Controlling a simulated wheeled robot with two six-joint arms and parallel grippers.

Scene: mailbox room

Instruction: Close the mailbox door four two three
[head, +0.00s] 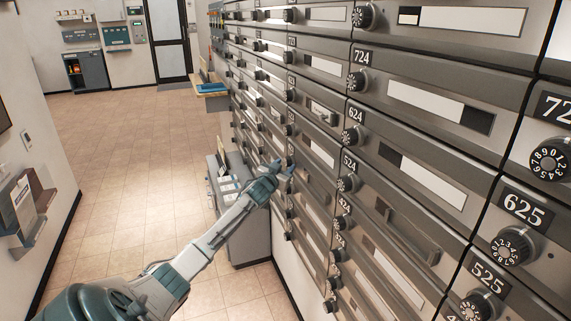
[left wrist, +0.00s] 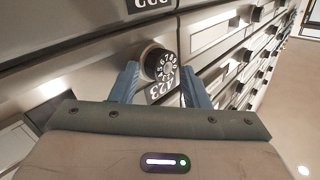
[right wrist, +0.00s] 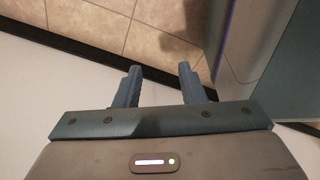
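A wall of grey metal mailbox doors (head: 415,160) with black dials and number plates fills the right of the head view. My left gripper (head: 281,175) is at this wall, left of the column with plates 724, 624 and 524. In the left wrist view its two blue fingers (left wrist: 160,88) are open, one on each side of a black dial (left wrist: 159,63). I cannot tell whether this door stands ajar. My right gripper (right wrist: 159,88) is open and empty above the floor.
A grey cabinet (head: 243,228) with papers on top stands by the mailbox wall, behind my left forearm. A wooden shelf (head: 212,91) juts out farther along. The tiled floor (head: 125,160) on the left is clear. A dark door (head: 168,38) is at the back.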

